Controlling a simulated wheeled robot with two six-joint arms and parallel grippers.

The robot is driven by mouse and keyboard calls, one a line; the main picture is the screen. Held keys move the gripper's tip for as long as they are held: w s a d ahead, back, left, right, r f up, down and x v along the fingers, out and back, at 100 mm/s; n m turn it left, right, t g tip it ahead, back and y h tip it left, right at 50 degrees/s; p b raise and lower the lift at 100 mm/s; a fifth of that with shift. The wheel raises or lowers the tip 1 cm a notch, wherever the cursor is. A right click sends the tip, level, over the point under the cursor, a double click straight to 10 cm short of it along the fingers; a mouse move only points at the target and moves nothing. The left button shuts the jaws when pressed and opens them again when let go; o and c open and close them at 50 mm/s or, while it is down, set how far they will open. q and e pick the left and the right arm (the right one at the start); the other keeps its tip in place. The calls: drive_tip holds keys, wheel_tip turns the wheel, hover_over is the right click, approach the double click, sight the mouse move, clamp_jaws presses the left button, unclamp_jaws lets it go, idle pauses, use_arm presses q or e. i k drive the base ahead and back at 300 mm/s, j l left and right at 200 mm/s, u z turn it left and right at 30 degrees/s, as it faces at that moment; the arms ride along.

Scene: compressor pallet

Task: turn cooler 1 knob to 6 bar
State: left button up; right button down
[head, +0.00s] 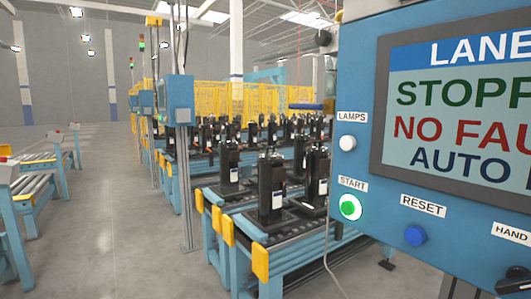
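No knob or gauge marked as cooler 1 can be made out in the head view. A blue control panel (362,185) fills the right side, close to me. Its screen (455,115) reads "LANE", "STOPP", "NO FAU" and "AUTO", cut off by the picture edge. Below are a white LAMPS button (347,143), a lit green START button (350,207), a blue RESET button (416,235) and a dark control (515,280) near the HAND label. Neither of my grippers is in view.
Black compressors (271,188) stand in rows on blue roller conveyors with yellow end caps (260,262). Another conveyor (35,165) stands at the left. Yellow fencing (210,100) is behind. The grey floor (110,230) between the conveyors is clear.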

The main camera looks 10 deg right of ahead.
sight(323, 38)
drive_tip(key=k+l+z, duration=0.35)
drive_tip(key=l, duration=0.25)
drive_tip(key=k+l+z, duration=0.2)
drive_tip(key=l, duration=0.15)
drive_tip(key=l+z, duration=0.2)
drive_tip(key=l, duration=0.1)
